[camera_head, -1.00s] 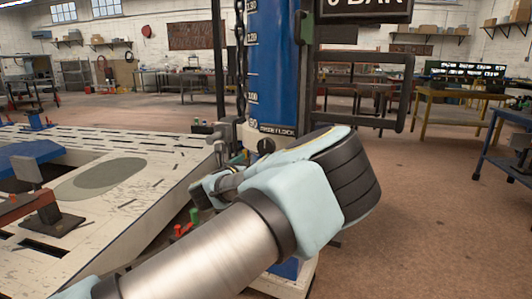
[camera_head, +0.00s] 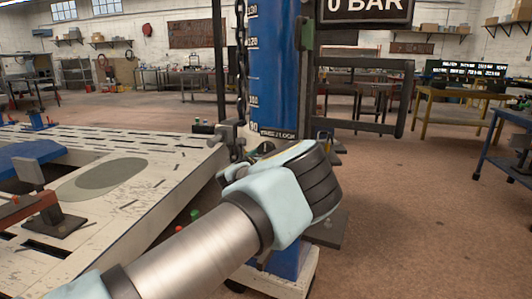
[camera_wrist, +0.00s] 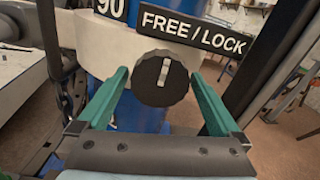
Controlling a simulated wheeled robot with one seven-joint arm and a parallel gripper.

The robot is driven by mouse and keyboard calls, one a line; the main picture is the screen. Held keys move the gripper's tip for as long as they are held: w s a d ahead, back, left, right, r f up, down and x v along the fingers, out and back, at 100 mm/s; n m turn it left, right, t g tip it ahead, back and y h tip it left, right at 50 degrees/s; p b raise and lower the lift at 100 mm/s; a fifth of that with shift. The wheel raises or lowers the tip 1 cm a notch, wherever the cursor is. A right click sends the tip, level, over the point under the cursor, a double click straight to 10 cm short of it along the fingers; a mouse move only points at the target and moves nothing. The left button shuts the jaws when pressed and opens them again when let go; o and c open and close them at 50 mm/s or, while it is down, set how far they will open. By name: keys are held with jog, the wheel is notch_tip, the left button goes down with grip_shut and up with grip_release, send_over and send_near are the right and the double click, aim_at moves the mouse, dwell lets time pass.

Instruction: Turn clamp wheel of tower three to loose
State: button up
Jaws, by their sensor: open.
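A round black knob (camera_wrist: 162,78) with a pale pointer bar faces me in the wrist view, on a pale collar of the blue tower column (camera_head: 272,75). A black plate beside it reads FREE/LOCK (camera_wrist: 195,30). The pale bar stands nearly upright, leaning slightly right. My gripper (camera_wrist: 159,75) is open, its green fingers on the left and right of the knob with the tips near its sides. I cannot tell whether they touch it. In the head view my wrist covers most of the gripper. No tower number is readable.
A pale slotted frame bench (camera_head: 150,200) lies to the left. A chain (camera_head: 240,70) hangs left of the column. A dark tube frame (camera_head: 402,100) juts out to the right, under a 0 BAR sign (camera_head: 368,9).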

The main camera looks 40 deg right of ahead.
jog(key=shift+c, duration=0.2)
jog(key=c, duration=1.2)
